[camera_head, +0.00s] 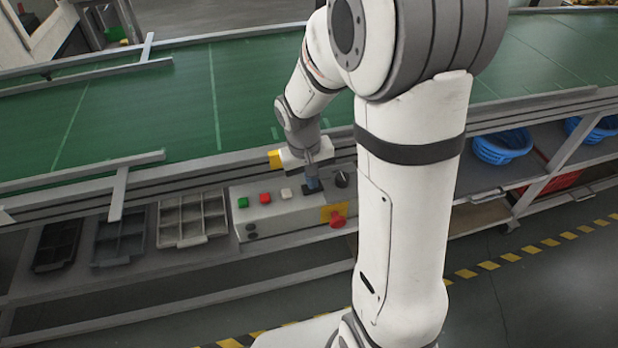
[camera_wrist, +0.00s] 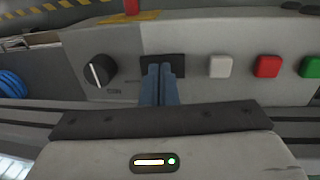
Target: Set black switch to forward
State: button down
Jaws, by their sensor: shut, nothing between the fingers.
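The control box (camera_head: 290,215) is a grey panel on the front of the conveyor. A round black switch (camera_head: 342,179) with a pale pointer line sits near its right end; it also shows in the wrist view (camera_wrist: 99,71), its line slightly tilted from upright. Small lettering beside it is too small to read. A black rectangular part (camera_wrist: 179,62) lies between the round switch and the white button. My gripper (camera_head: 313,186) is shut and empty. In the wrist view its blue-grey fingertips (camera_wrist: 162,70) overlap the black rectangle and hide its middle. Whether they touch it is unclear.
Beside the switches are white (camera_head: 286,193), red (camera_head: 265,198) and green (camera_head: 242,202) buttons. A red emergency stop (camera_head: 338,219) on yellow juts from the box's front. The conveyor's metal rail (camera_head: 215,170) runs behind. Divided trays (camera_head: 192,220) stand left; blue baskets (camera_head: 502,147) right.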

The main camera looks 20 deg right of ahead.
jog(key=shift+a, duration=0.3)
jog(key=shift+r, duration=0.1)
notch_tip(320, 180, up, 14)
jog(key=a+p, duration=0.2)
jog(key=shift+s+d, duration=0.1)
dwell(0.4)
jog(key=s+d+r+t+y, duration=0.1)
jog(key=s+d+t, duration=0.1)
jog(key=s, duration=1.2)
jog(key=shift+s+r+t+y, duration=0.25)
jog(key=shift+t+y, duration=0.05)
jog(key=shift+t, duration=0.1)
